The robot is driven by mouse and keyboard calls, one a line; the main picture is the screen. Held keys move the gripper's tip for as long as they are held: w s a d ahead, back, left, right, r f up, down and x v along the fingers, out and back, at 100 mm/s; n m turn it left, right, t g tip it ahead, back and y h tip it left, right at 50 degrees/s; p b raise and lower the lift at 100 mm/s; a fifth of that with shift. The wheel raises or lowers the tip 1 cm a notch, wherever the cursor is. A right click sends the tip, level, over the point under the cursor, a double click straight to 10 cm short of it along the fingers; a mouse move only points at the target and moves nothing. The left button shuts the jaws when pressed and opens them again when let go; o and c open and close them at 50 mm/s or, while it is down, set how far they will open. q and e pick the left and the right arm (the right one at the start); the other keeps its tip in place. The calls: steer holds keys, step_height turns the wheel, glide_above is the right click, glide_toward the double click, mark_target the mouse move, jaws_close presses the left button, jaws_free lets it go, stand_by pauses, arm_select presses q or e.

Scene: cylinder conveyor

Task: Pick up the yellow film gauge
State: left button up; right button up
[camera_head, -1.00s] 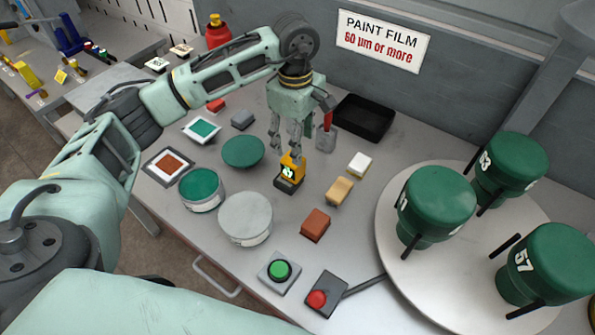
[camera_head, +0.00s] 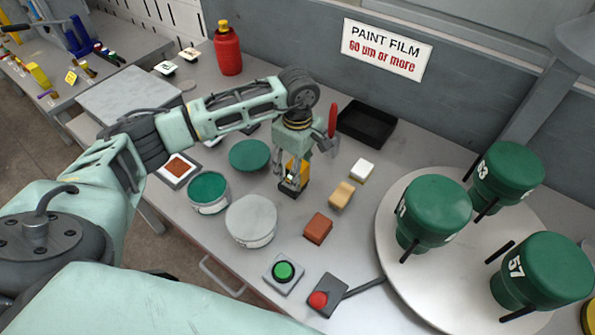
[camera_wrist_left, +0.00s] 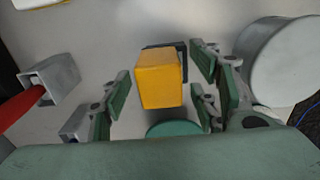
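The yellow film gauge (camera_head: 296,175) with a dark base stands on the table in the head view. My left gripper (camera_head: 293,177) has come down over it, and its fingers partly hide it. In the left wrist view the gauge (camera_wrist_left: 160,80) appears as a yellow block between the two finger pairs. The fingers (camera_wrist_left: 160,95) are spread, with a gap on either side of the gauge, so the gripper is open around it. My right gripper is in neither view.
A grey-lidded can (camera_head: 251,220), an open green paint can (camera_head: 208,192) and a green lid (camera_head: 249,155) stand left of the gauge. Sponge-like blocks (camera_head: 341,195) lie right of it. A black tray (camera_head: 366,122) is behind. A turntable (camera_head: 400,275) carries green-topped cylinders.

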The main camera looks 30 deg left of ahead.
arm_select(q)
steer(key=c, duration=1.3)
steer(key=shift+r, duration=0.1)
steer(key=shift+r, duration=0.25)
step_height(320, 180, up, 4)
steer(key=shift+d+f+b, duration=0.15)
steer(key=shift+f+b, duration=0.05)
steer(key=shift+b, duration=1)
steer(key=s+d+r+b, duration=0.1)
steer(key=s+d+r, duration=0.1)
steer(key=s+d+r+b, duration=0.1)
steer(key=s+d+r, duration=0.1)
steer(key=s+d, duration=0.1)
steer(key=s+d+r+b, duration=0.1)
steer(key=s+d+r, duration=0.2)
steer(key=shift+d, duration=0.2)
